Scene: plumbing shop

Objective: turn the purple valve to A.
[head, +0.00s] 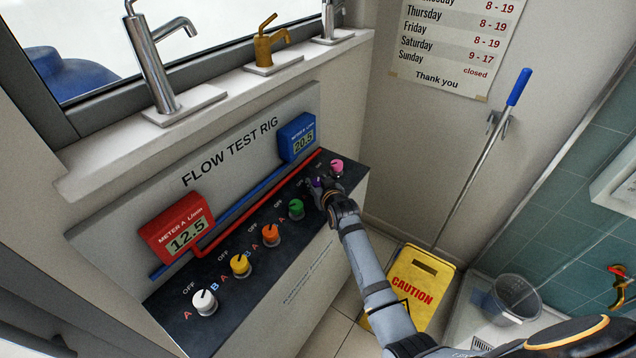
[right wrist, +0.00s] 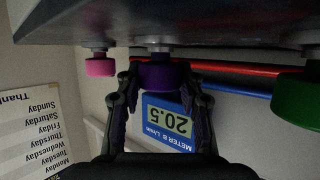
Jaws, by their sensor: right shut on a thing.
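The purple valve (head: 317,183) is on the black top of the flow test rig, between the green valve (head: 296,209) and the pink valve (head: 337,167). My right gripper (head: 322,189) reaches it from the front and covers most of it in the head view. In the right wrist view, which is upside down, the purple valve (right wrist: 162,75) sits between the two fingers of my right gripper (right wrist: 160,88), which is shut on it. The valve's pointer and its letters are hidden, so its setting cannot be told. My left gripper is not in view.
Orange (head: 270,234), yellow (head: 240,265) and white (head: 204,301) valves line the rig. Red meter A (head: 178,228) reads 12.5 and blue meter B (head: 297,137) reads 20.5. A yellow caution sign (head: 420,282) and a grey bucket (head: 512,298) stand on the floor at right.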

